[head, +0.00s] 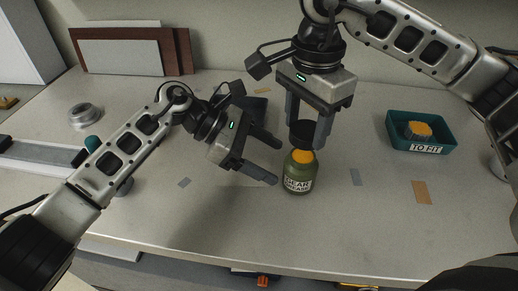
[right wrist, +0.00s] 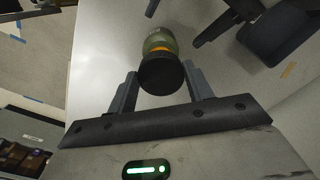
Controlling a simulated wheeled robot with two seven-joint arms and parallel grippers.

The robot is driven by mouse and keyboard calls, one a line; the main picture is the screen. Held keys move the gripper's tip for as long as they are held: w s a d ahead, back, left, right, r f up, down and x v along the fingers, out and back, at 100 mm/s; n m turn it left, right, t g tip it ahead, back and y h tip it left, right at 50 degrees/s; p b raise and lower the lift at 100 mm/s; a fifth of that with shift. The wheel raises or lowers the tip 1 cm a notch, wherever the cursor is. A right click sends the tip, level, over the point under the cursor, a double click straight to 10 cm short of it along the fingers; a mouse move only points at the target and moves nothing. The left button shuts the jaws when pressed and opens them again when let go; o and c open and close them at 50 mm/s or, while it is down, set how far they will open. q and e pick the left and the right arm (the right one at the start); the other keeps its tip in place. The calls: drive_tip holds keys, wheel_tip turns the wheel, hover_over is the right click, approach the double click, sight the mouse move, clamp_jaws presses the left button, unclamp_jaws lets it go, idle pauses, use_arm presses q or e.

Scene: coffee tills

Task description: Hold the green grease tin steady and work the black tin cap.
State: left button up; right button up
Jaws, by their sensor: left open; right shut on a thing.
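The green grease tin (head: 298,180) stands upright on the worktop, with a pale label and an orange top (head: 301,157) showing. The black tin cap (head: 302,132) is between the fingers of my right gripper (head: 306,138), which is shut on it just above the tin. In the right wrist view the cap (right wrist: 161,74) fills the space between the fingers (right wrist: 160,92), with the green tin (right wrist: 160,40) beyond it. I cannot tell whether cap and tin touch. My left gripper (head: 274,162) is open, its fingers pointing at the tin from the left, apart from it.
A teal tray (head: 420,148) marked "TO FIT" holds an orange-topped piece (head: 419,130) at the right. A dark item (head: 256,107) lies behind my left gripper. A metal ring-shaped part (head: 86,115) is at the left. The worktop in front of the tin is clear.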

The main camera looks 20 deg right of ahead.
sight(291, 170)
use_arm(q)
drive_tip(key=x, duration=0.6)
drive_tip(key=shift+r, duration=0.1)
drive_tip(key=c, duration=1.2)
drive_tip(key=o, duration=1.4)
drive_tip(key=shift+c, duration=0.2)
drive_tip(key=c, duration=1.3)
